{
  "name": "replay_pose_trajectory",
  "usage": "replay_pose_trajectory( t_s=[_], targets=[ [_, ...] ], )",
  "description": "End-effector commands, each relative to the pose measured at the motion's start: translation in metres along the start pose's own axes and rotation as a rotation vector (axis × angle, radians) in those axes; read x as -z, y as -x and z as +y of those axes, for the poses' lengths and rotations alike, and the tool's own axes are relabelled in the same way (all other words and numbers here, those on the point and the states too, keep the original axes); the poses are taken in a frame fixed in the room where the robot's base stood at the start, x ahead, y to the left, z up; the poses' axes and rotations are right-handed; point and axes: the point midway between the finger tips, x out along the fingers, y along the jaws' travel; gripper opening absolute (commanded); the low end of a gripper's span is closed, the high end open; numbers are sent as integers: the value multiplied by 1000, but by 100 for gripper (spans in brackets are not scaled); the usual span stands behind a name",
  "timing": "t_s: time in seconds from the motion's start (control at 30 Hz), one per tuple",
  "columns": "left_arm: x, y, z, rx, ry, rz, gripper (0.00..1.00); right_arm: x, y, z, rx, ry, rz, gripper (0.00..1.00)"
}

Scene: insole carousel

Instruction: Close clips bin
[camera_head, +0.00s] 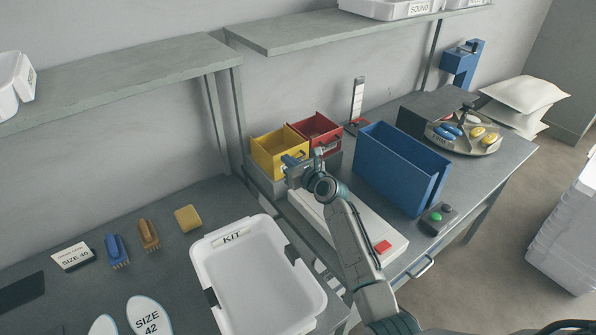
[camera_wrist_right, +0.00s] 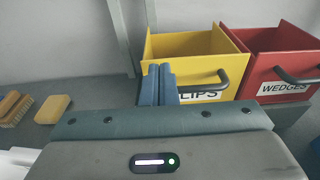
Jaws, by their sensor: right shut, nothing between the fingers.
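The yellow clips bin (camera_head: 277,152) is a drawer standing pulled out beside the red wedges bin (camera_head: 316,130) in the head view. Its front with a dark handle and a partly hidden label shows in the right wrist view (camera_wrist_right: 195,48). My right gripper (camera_head: 291,160) is at the front of the yellow bin. Its blue fingers (camera_wrist_right: 158,86) are shut and empty, and cover the left part of the label; I cannot tell whether they touch the front. My left gripper is not in view.
The red bin also stands open, with its handle facing out. A white KIT tray (camera_head: 208,262) lies at the front. A tall blue box (camera_head: 398,160) stands to the right of the bins. Brushes and a yellow sponge (camera_head: 188,217) lie on the left table.

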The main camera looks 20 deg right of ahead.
Motion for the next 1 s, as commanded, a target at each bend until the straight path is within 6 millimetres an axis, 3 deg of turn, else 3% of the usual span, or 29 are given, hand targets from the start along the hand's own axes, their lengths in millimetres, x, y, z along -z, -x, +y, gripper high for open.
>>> replay_pose_trajectory(
  t_s=[0.4, 1.0],
  targets=[
    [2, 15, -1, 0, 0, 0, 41, -10, -20, 0, -1, -1, 0, 0],
    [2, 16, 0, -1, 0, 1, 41, -12, -22, 0, 0, 0, -3, 0]
  ],
)
